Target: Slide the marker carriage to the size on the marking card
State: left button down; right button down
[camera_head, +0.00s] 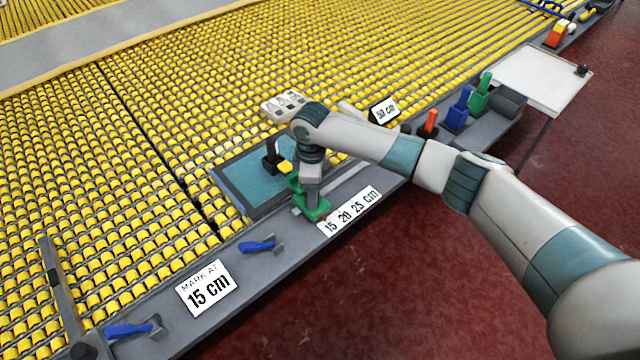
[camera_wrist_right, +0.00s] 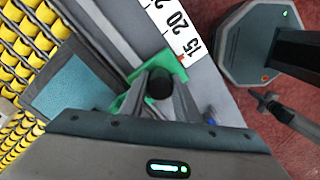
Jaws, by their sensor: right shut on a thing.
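The green marker carriage (camera_head: 314,212) sits on the grey front rail, at the left end of the white scale strip (camera_head: 349,210) reading 15, 20, 25 cm. Its edge is close beside the 15 mark; exact alignment is hard to tell. My right gripper (camera_head: 311,196) points down on the carriage. In the right wrist view its fingers (camera_wrist_right: 160,88) are shut on the carriage's dark knob (camera_wrist_right: 160,82), with the green base (camera_wrist_right: 128,100) partly hidden below. The white marking card (camera_head: 207,289) reads "MARK AT 15 cm" and stands on the rail to the left. My left gripper is not in view.
Blue clamps (camera_head: 259,245) lie along the rail left of the carriage. A teal mat (camera_head: 245,178) in a grey frame lies behind it. Yellow rollers fill the table.

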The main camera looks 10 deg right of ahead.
jog(key=shift+s+a, duration=0.15)
jog(key=shift+a, duration=0.05)
jog(key=c, duration=1.4)
grip_release()
jog(key=shift+a, duration=0.1)
jog(key=shift+o, duration=0.2)
jog(key=shift+r, duration=0.1)
jog(key=shift+r, duration=0.1)
jog(key=shift+r+b, duration=0.3)
jog(key=shift+r, duration=0.2)
notch_tip(320, 180, up, 16)
jog(key=b, duration=0.4)
